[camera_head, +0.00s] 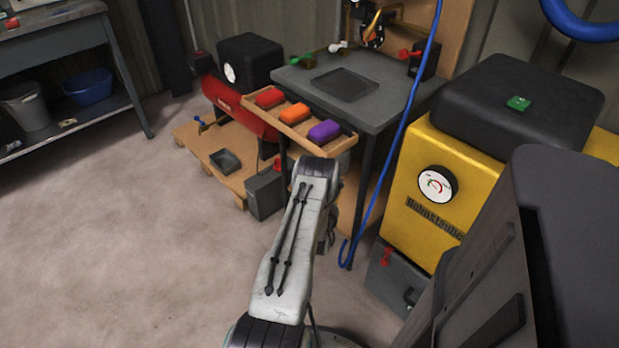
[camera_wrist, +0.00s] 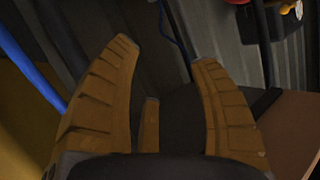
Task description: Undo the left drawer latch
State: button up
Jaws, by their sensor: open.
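Two grey boxes that look like drawers stand low. The left grey box (camera_head: 264,195) is beside the table's left front leg, with a small red part (camera_head: 278,163) at its top, perhaps its latch, partly behind my arm. The right grey box (camera_head: 390,284) sits below the yellow machine, with a red latch (camera_head: 386,257) on its front and a dark handle. My gripper (camera_wrist: 165,54) is open and empty in the wrist view, facing a grey ribbed surface. In the head view my arm hides it. No latch can be made out between the fingers.
A grey table (camera_head: 395,106) carries a wooden tray (camera_head: 295,128) with red, orange and purple blocks on its front edge. A blue hose (camera_head: 400,140) hangs down beside the yellow machine (camera_head: 385,195). A red tank (camera_head: 238,108) stands on a pallet. Floor at left is clear.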

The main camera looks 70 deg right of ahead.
jog(key=w+r+n+t+y+p, duration=0.1)
jog(key=w+r, duration=0.4)
jog(key=w, duration=0.2)
jog(key=shift+d+r+t, duration=0.15)
jog(key=shift+r+t, duration=0.15)
jog(key=shift+r, duration=0.05)
dwell(0.5)
